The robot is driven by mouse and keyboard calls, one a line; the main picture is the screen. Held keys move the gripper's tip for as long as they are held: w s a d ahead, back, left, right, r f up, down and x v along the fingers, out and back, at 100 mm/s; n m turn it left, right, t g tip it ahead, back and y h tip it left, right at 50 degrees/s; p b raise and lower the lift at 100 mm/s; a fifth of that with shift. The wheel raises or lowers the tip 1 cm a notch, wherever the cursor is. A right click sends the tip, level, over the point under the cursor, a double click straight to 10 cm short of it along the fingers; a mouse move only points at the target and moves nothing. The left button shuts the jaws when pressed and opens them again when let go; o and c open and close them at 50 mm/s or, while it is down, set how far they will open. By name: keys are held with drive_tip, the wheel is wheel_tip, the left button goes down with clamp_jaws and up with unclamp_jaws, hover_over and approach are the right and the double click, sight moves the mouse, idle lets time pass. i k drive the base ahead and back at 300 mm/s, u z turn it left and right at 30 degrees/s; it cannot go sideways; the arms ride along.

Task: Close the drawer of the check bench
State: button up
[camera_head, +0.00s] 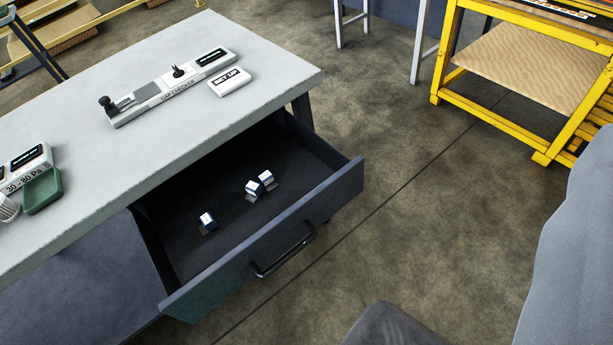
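The check bench (250,105) has a pale grey top and stands at the left. Its dark drawer (290,235) is pulled well out from under the top, toward the lower right. A black bar handle (285,255) is on the drawer's front panel. Inside lie several small white-and-blue blocks (207,220). A dark rounded shape (395,326) at the bottom edge may be part of my gripper; it is apart from the handle in the picture. No fingertips can be made out, so whether the gripper is open or shut does not show.
A gap checker (160,93), a "SET UP" block (230,82) and a green tray (43,192) are on the bench top. A yellow frame (490,110) with a tan panel stands at the upper right. Bare floor (420,230) lies right of the drawer. A large grey-blue shape fills the right edge.

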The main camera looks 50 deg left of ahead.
sight(197, 273)
drive_tip(key=u, duration=0.05)
drive_tip(key=k, duration=1.75)
drive_tip(key=u, duration=0.6)
drive_tip(key=i, duration=1)
drive_tip(key=z, duration=0.1)
